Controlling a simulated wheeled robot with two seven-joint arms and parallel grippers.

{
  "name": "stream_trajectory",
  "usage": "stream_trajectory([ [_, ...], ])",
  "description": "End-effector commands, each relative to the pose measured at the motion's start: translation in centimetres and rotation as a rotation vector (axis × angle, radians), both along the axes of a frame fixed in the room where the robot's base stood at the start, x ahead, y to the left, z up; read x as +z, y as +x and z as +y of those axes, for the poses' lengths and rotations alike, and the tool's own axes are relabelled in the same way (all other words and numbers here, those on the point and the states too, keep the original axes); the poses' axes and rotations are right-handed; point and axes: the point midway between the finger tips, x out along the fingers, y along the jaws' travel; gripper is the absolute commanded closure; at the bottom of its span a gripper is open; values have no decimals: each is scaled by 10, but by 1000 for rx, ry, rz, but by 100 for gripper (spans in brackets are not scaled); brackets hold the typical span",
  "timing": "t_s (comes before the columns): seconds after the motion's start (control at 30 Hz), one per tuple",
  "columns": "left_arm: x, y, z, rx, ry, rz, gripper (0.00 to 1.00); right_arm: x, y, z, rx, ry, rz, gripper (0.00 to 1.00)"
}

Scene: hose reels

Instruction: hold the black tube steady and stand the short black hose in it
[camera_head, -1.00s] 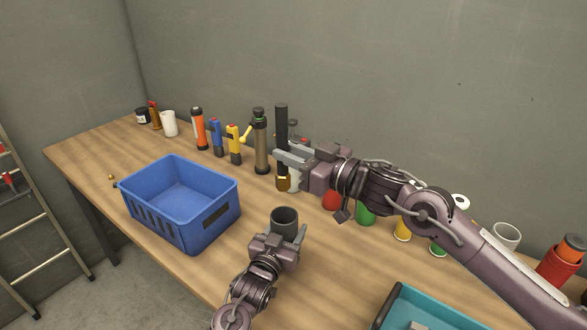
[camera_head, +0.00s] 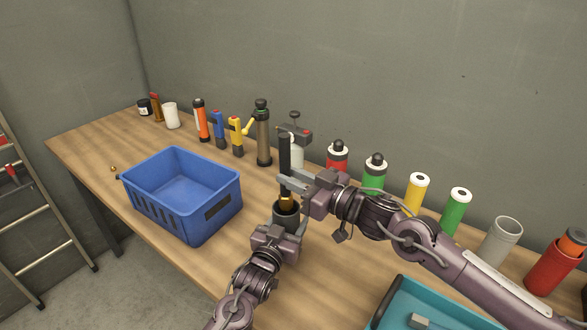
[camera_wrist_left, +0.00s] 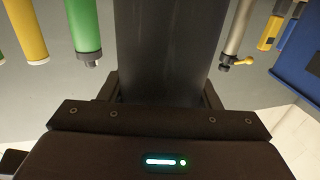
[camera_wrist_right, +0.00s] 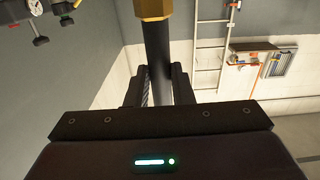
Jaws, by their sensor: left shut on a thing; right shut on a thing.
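The black tube (camera_head: 287,219) stands upright on the bench, and it fills the middle of the left wrist view (camera_wrist_left: 160,45). My left gripper (camera_head: 283,230) is shut on it from the near side. The short black hose (camera_head: 284,150) is upright, with a brass end (camera_head: 287,201) at the bottom. My right gripper (camera_head: 291,184) is shut on the hose just above the brass end. The hose also shows between the jaws in the right wrist view (camera_wrist_right: 158,55). The brass end is over the tube's mouth; I cannot tell whether its tip is inside.
A blue crate (camera_head: 225,205) stands left of the tube. A teal tray (camera_head: 440,318) is at the front right.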

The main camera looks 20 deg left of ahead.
Motion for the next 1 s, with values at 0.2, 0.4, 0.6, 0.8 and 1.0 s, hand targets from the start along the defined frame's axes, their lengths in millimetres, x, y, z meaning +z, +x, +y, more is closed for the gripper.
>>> stream_trajectory([
  [0.2,-1,0,0,-1,0,2,70,-18,0,1,0,2,2,100],
  [0.4,-1,0,0,-1,0,2,70,-34,-1,0,1,2,2,100],
  [0.6,-1,0,0,-1,0,2,70,-50,-1,1,1,1,3,100],
  [0.8,-1,0,0,-1,0,2,70,-66,-1,1,0,1,2,100],
  [1.0,-1,0,0,-1,0,2,70,-80,0,1,1,1,1,100],
])
